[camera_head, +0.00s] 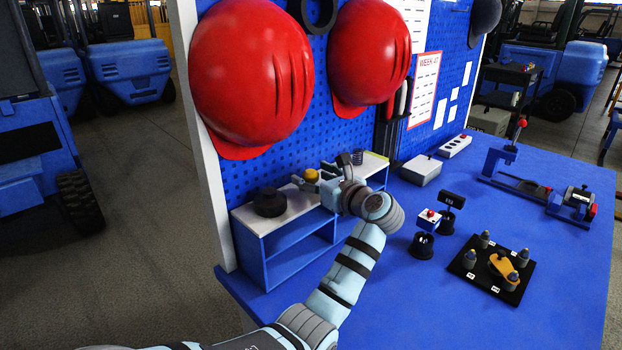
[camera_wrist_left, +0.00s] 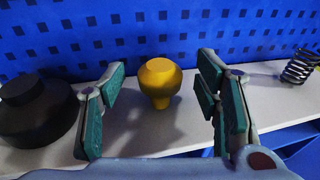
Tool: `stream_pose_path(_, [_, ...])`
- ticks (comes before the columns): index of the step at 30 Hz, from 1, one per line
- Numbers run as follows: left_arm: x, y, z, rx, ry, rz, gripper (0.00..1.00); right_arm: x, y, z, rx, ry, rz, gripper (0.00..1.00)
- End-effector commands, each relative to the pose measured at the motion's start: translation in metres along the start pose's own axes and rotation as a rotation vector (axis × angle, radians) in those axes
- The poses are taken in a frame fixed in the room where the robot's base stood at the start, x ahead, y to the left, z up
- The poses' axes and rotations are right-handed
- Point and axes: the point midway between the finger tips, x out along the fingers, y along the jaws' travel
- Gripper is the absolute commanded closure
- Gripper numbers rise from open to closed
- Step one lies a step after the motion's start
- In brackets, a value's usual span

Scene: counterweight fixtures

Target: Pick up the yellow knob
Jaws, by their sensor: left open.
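The yellow knob (camera_head: 311,176) stands on the white top of a small blue shelf unit, in front of the blue pegboard. It also shows in the left wrist view (camera_wrist_left: 159,82), upright and narrower at its base. My left gripper (camera_head: 312,187) is at the shelf top, close to the knob. In the left wrist view its green-padded fingers (camera_wrist_left: 161,95) are open, one on each side of the knob, with a gap on both sides. My right gripper is not in view.
A black round weight (camera_head: 269,202) is left of the knob, and a coil spring (camera_wrist_left: 300,67) is to its right on the shelf top (camera_head: 247,215). Red helmets (camera_head: 251,75) hang above. A black tray (camera_head: 489,270) with several small parts sits on the blue table.

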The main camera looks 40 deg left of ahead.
Motion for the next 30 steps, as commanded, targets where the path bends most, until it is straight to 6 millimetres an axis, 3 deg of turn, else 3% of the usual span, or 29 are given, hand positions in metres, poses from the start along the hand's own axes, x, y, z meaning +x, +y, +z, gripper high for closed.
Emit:
stream_pose_path(3, [0.0129,0.0004,-0.0005,0.001,0.000,0.001,0.43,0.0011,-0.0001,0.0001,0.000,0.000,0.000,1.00])
stream_pose_path(8, [0.0132,0.0000,-0.0004,0.000,0.001,-0.001,0.43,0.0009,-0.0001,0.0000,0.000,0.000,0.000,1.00])
stream_pose_path(18, [0.0128,0.0000,-0.0003,0.000,0.000,-0.001,0.91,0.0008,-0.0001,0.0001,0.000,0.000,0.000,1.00])
stream_pose_path(30, [0.0089,-0.0009,0.0057,-0.002,0.000,-0.001,0.92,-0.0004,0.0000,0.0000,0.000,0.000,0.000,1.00])
